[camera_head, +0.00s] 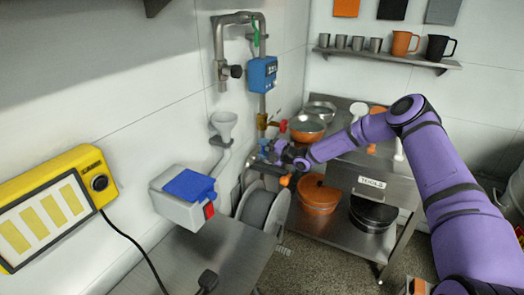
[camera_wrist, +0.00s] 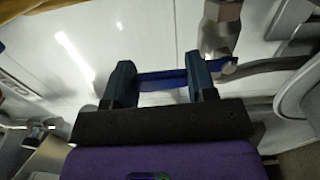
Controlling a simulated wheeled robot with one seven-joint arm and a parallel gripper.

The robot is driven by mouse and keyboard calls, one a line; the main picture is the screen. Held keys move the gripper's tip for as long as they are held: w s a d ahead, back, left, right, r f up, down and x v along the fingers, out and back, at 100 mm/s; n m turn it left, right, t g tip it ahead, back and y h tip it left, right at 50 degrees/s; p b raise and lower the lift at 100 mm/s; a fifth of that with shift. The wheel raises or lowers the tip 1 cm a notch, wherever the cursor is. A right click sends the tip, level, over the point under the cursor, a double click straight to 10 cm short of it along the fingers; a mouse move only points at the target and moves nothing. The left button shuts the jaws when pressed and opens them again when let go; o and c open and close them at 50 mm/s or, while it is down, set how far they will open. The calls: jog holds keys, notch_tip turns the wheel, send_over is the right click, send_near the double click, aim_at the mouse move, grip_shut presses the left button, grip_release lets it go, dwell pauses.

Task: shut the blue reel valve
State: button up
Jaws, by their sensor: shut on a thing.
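The blue reel valve shows in the wrist view as a blue lever (camera_wrist: 163,83) joined at its right end to a metal valve body (camera_wrist: 219,32). My gripper (camera_wrist: 160,76) has its two dark fingers around the lever, one on each side, and is shut on it. The lever lies sideways across the space between the fingers. In the head view my gripper (camera_head: 268,150) is at the pipework by the wall, above the hose reel (camera_head: 262,208). There my gripper and wrist hide most of the valve, so its exact angle cannot be told.
A blue box (camera_head: 263,74) sits on the pipe above. A red valve handle (camera_head: 283,126) is close to my wrist. A white funnel (camera_head: 223,125) and a grey box with a blue lid (camera_head: 187,196) are to the left. A steel table with pans (camera_head: 307,127) stands right.

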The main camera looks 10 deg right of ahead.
jog(key=shift+w+d+m, duration=0.2)
jog(key=shift+m, duration=0.2)
jog(key=o, duration=1.3)
jog(key=v, duration=1)
jog(key=shift+s+d, duration=0.25)
jog(key=shift+d, duration=0.05)
